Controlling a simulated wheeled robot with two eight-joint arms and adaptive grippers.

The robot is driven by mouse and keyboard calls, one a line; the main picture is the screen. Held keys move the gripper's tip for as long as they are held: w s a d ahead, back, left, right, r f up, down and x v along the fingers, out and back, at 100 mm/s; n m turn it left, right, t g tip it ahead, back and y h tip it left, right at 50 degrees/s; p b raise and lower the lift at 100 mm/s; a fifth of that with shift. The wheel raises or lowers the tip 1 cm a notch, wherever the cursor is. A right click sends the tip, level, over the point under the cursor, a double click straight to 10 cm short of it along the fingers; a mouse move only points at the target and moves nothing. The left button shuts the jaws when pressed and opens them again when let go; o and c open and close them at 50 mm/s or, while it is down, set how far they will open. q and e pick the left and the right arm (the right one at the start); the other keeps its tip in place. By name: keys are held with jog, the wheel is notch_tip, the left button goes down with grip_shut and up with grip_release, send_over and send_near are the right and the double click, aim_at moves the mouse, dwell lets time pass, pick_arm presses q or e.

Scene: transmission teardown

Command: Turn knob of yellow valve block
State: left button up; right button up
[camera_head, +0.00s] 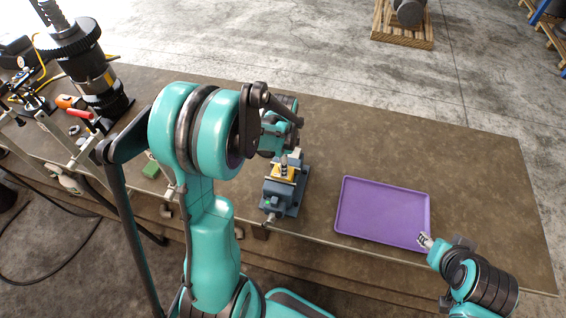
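The yellow valve block (283,174) sits clamped in a blue-grey vise (292,199) on the bench, right of the middle of my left arm. A small dark knob (284,163) stands up on top of the block. My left gripper (291,154) is just above and behind the block, close to the knob. It is small and partly hidden by my own arm; I cannot tell whether it touches the knob or whether its fingers are open. My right gripper (425,240) is over the near right corner of the purple tray, away from the block. Its finger opening is unclear.
The empty purple tray (344,209) lies on the brown bench (470,180), right of the vise. A large dark gear assembly (88,75) and several tools stand at the left end. A small green piece (151,170) lies left of my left arm. The bench's far right is clear.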

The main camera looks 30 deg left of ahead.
pick_arm(q)
grip_shut()
jog(key=shift+f+n+b, duration=0.25)
jog(key=shift+n+b, duration=0.65)
jog(key=shift+b, duration=0.05)
jog(key=shift+r+n+b, duration=0.1)
jog(key=shift+n+b, duration=0.55)
jog(key=shift+n, duration=0.45)
jog(key=shift+r+n, duration=0.1)
jog(key=shift+n, duration=0.4)
grip_release()
jog(key=shift+r, duration=0.1)
